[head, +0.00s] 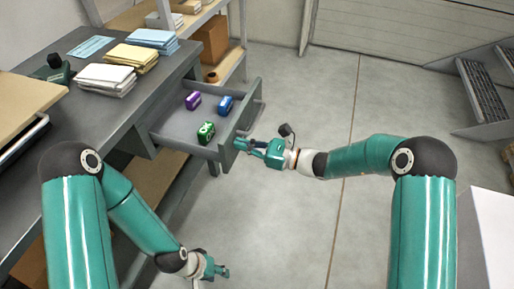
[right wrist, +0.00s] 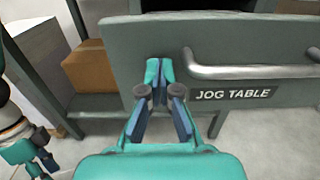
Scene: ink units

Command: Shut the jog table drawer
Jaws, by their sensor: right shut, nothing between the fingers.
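The jog table drawer (head: 171,129) is pulled out of the grey table (head: 128,105) in the head view. Purple (head: 193,101), blue (head: 225,104) and green (head: 206,132) ink units lie in it. In the right wrist view the drawer front (right wrist: 240,40) has a bar handle (right wrist: 250,68) and a "JOG TABLE" label (right wrist: 233,94). My right gripper (head: 246,146) is shut and empty, its fingertips at the drawer front, left of the handle in the wrist view; I cannot tell if they touch. My left gripper (head: 220,271) is low beside the table, its jaws too small to read.
Stacks of white (head: 104,79), yellow (head: 131,57) and blue (head: 152,38) paper lie on the tabletop. Shelves with a cardboard box (head: 212,38) stand behind. Grey metal steps (head: 482,90) are at right. The floor between is clear.

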